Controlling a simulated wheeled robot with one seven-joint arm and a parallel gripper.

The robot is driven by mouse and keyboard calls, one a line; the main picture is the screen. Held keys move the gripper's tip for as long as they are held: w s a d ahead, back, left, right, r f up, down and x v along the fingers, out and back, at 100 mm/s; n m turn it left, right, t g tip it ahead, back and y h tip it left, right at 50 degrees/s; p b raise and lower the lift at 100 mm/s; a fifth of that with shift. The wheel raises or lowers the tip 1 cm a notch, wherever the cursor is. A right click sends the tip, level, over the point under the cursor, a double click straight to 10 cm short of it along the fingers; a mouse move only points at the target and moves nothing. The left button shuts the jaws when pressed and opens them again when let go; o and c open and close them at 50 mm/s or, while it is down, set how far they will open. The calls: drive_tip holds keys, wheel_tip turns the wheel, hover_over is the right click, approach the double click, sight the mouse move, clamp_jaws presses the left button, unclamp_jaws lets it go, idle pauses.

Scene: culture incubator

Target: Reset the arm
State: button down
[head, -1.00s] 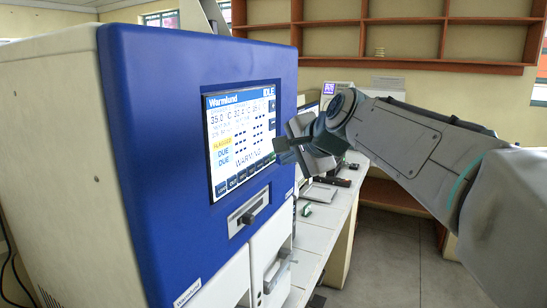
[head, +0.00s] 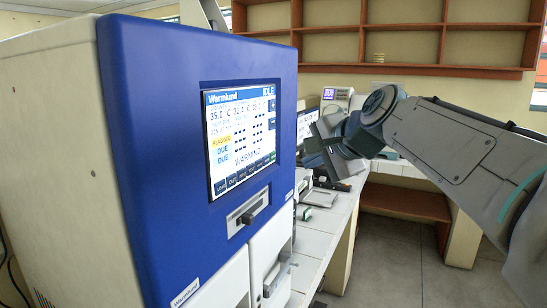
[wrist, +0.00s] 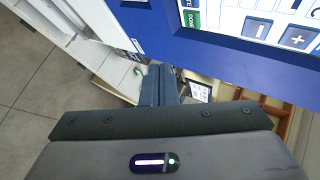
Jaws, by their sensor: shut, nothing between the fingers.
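My gripper (head: 328,158) is to the right of the blue-fronted incubator (head: 150,140) in the head view, apart from its screen (head: 241,140). The screen is lit and reads Warmlund, IDLE and WARMING. In the wrist view my gripper's fingers (wrist: 160,84) are together with nothing between them. The incubator's blue front (wrist: 240,55) and part of its screen (wrist: 265,22) show along the top of that view.
A white bench (head: 335,225) with several small devices runs behind the incubator. Wooden shelves (head: 400,45) hang on the back wall. Bare floor (head: 400,260) lies to the right of the bench.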

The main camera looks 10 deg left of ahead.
drive_tip(key=s+d+f+n+g+h, duration=0.2)
drive_tip(key=s+d+f+n, duration=0.1)
drive_tip(key=s+f, duration=0.5)
drive_tip(key=s+d+f+n+g+h, duration=0.2)
drive_tip(key=s+d+f, duration=0.4)
drive_tip(key=f, duration=0.5)
drive_tip(key=s+d+f+n+g+h, duration=0.2)
drive_tip(key=s+d+f+n, duration=0.2)
drive_tip(key=s+f, duration=0.6)
drive_tip(key=shift+s+d+h, duration=0.15)
drive_tip(key=shift+d+h, duration=0.25)
drive_tip(key=shift+d, duration=0.15)
drive_tip(key=shift+f, duration=0.1)
